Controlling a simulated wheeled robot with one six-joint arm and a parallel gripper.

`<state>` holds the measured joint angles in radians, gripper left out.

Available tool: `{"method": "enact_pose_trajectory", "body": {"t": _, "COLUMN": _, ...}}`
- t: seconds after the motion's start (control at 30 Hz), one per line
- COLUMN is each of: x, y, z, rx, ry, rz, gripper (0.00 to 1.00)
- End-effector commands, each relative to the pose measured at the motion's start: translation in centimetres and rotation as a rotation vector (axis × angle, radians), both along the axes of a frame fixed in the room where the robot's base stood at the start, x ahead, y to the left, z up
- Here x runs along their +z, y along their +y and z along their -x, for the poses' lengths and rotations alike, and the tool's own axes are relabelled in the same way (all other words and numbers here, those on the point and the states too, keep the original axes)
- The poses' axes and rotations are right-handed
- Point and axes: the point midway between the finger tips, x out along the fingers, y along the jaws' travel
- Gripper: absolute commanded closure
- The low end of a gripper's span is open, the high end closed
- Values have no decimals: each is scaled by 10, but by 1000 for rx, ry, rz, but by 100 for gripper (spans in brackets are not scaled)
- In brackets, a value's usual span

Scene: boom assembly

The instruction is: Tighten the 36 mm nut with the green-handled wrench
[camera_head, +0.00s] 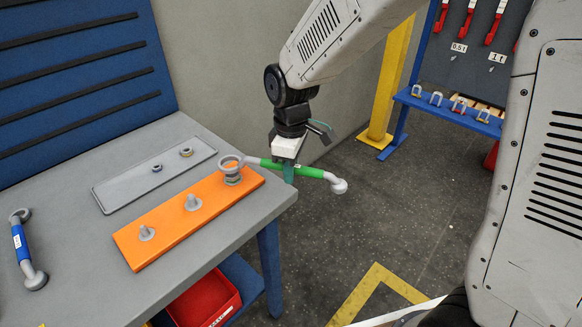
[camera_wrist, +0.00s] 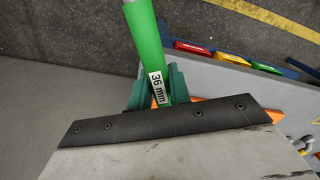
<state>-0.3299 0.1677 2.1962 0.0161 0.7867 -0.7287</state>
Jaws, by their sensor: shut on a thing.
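The green-handled wrench (camera_head: 307,171) has grey ends and is held level past the right edge of the workbench. Its left ring end (camera_head: 230,161) is at the nut (camera_head: 232,179) on the right-hand stud of the orange plate (camera_head: 155,236); I cannot tell whether it is fully seated. My gripper (camera_head: 288,172) is shut on the green handle. In the wrist view, the green handle (camera_wrist: 144,38) with its "36 mm" label runs between the teal fingers (camera_wrist: 157,90) of my gripper.
A blue-handled wrench (camera_head: 20,247) lies at the left of the grey bench (camera_head: 85,190). A grey tray (camera_head: 120,185) with two small nuts lies behind the orange plate. A red bin (camera_head: 203,300) is below the bench. The floor right of the bench is clear.

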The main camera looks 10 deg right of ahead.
Motion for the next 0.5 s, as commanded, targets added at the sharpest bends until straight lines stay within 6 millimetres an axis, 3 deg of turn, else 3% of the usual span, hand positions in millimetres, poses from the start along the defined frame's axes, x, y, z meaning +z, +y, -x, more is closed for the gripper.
{"method": "enact_pose_trajectory", "body": {"t": 0.5, "x": -15, "y": 0, "z": 0, "rx": 0, "ry": 0, "rz": 0, "gripper": 100}}
